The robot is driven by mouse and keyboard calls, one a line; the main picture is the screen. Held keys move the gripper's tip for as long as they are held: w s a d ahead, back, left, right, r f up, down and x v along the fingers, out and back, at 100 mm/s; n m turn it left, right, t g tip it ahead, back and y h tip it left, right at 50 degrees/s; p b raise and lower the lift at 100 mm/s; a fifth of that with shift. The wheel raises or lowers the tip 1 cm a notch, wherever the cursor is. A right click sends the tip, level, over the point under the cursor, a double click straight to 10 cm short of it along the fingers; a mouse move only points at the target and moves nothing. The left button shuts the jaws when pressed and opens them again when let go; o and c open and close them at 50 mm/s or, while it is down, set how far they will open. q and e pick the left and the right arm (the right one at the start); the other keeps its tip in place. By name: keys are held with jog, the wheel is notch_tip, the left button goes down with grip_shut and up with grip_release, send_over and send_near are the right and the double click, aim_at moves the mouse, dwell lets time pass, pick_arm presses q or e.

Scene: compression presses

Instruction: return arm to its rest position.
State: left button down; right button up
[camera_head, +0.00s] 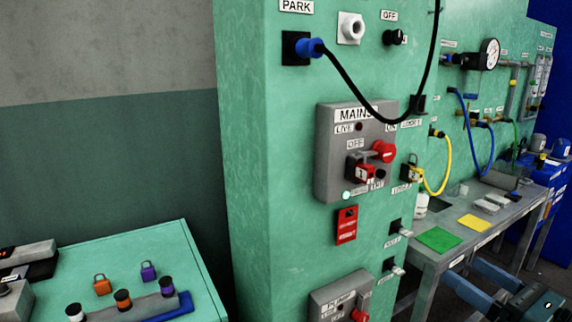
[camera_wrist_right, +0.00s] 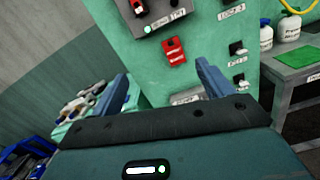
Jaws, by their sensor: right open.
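My right gripper (camera_head: 466,275) is at the lower right of the head view, low in front of the grey bench. Its two blue-grey fingers are apart with nothing between them. In the right wrist view the open fingers of this gripper (camera_wrist_right: 160,84) point at the green cabinet and touch nothing. My left gripper is in neither view.
The green cabinet (camera_head: 265,190) carries a MAINS box (camera_head: 330,150) and a red tag (camera_head: 346,225). The grey bench (camera_head: 428,258) holds green and yellow mats. A green table (camera_head: 190,262) with padlocks stands at left. A black cable hangs from a blue plug (camera_head: 310,48).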

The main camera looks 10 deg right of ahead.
jog(key=a+f+m+t+h+p, duration=0.1)
jog(key=a+f+m+h, duration=0.2)
jog(key=f+m, duration=0.75)
jog(key=a+f+m+h+p, duration=0.1)
jog(key=a+f+m+h, duration=0.3)
jog(key=m, duration=1.2)
jog(key=s+a+f+m+g+y, duration=0.1)
jog(key=s+a+f+m+g, duration=0.3)
jog(key=a+f, duration=0.2)
jog(key=s+a+f+m+g+y, duration=0.2)
jog(key=a+f, duration=0.4)
jog(key=f, duration=0.4)
jog(key=s+m+g, duration=0.1)
jog(key=s+m, duration=0.1)
jog(key=shift+s+a+f+g+p, duration=0.15)
jog(key=shift+s+f+g+p, duration=0.15)
jog(key=shift+g, duration=0.1)
jog(key=shift+m, duration=0.25)
dwell(1.1)
